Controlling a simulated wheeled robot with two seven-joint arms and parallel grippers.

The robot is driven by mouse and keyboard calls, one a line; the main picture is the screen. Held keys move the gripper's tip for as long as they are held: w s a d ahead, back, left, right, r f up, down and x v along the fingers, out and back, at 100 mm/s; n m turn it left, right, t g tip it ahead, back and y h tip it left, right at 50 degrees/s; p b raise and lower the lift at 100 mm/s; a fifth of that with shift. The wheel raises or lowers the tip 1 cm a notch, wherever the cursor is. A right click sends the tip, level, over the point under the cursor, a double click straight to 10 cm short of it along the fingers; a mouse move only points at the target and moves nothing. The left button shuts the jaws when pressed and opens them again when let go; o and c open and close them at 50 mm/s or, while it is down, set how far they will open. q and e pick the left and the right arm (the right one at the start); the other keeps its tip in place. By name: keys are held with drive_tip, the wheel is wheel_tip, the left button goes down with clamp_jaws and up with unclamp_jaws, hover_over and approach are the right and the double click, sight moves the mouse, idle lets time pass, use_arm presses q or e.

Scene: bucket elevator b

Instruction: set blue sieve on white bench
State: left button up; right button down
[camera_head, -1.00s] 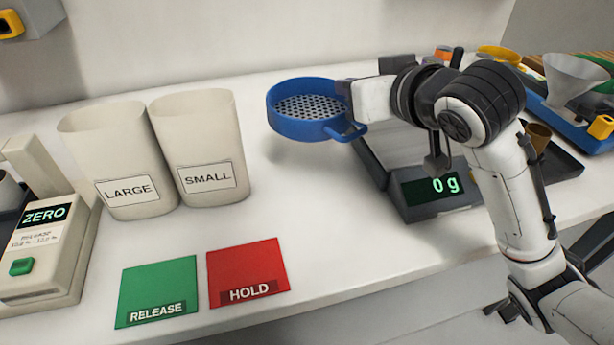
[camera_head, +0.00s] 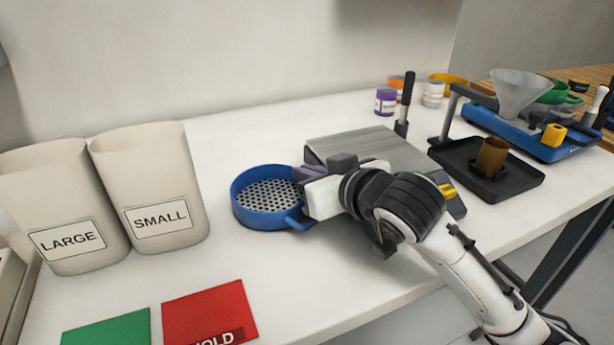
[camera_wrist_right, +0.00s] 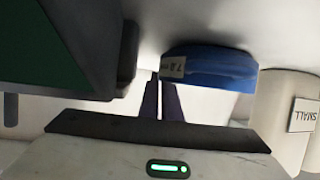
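My right gripper (camera_head: 308,178) reaches in from the right and is closed on the sieve's right side. In the right wrist view, its two purple fingers (camera_wrist_right: 161,100) are close together beside the sieve (camera_wrist_right: 215,70), which shows a small label. The exact grip point is partly hidden. My left gripper is out of view.
LARGE (camera_head: 65,215) and SMALL (camera_head: 155,190) bins stand left. Green (camera_head: 105,330) and red (camera_head: 210,310) pads lie in front. A scale (camera_head: 375,143) is behind my right gripper. A black tray (camera_head: 520,180) with a brown cup stands right. Bench left of the scale's back is clear.

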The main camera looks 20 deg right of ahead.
drive_tip(key=c, duration=2.2)
unclamp_jaws()
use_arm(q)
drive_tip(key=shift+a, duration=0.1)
